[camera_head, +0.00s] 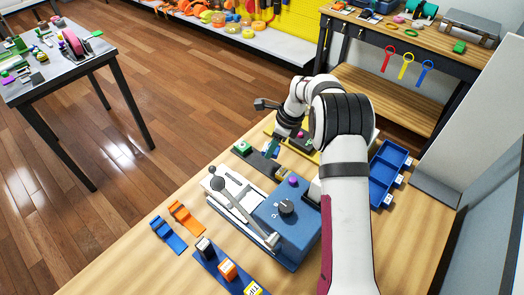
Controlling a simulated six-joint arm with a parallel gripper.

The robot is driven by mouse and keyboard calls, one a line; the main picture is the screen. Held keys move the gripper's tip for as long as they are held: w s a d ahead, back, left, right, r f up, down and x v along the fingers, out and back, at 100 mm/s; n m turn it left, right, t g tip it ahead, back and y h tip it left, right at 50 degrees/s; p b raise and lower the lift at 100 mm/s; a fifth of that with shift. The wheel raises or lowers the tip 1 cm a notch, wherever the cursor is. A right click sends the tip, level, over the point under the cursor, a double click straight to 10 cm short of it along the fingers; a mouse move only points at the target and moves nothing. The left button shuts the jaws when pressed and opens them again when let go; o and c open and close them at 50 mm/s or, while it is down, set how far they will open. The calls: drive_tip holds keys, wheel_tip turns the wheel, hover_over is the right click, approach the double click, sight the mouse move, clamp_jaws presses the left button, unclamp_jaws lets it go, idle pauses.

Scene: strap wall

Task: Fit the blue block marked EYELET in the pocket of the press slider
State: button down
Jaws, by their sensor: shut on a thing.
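My gripper (273,147) is shut on a small blue-teal block (271,150), beyond the press. Its marking cannot be read here, and my arm and gripper cover part of it. The press (290,222) has a blue housing with a dark knob, a purple button and a long grey lever over a pale base. The pocket is not clearly visible.
A blue rack (212,264) with grey, orange and yellow-labelled blocks stands in front. Orange and blue brackets (170,236) lie to the left. A blue compartment tray (388,175) sits right of my arm. Bare wood (120,262) is free at the front left.

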drive_tip(key=s+d+r, duration=0.3)
drive_tip(key=d+r, duration=0.1)
drive_tip(key=d, duration=0.3)
drive_tip(key=s+a+r+m+t, duration=0.1)
drive_tip(key=s+a+r+m, duration=0.1)
drive_tip(key=s+a, duration=0.5)
drive_tip(key=s+a+r+m, duration=0.2)
drive_tip(key=s+a+r, duration=0.15)
drive_tip(key=a, duration=0.45)
drive_tip(key=shift+h, duration=0.3)
drive_tip(key=f, duration=0.9)
drive_tip(key=shift+s+a+f, duration=0.15)
drive_tip(key=shift+s+f, duration=0.15)
drive_tip(key=shift+s, duration=0.05)
drive_tip(key=shift+f, duration=0.25)
drive_tip(key=shift+f, duration=0.6)
drive_tip(key=shift+c, duration=1.7)
unclamp_jaws()
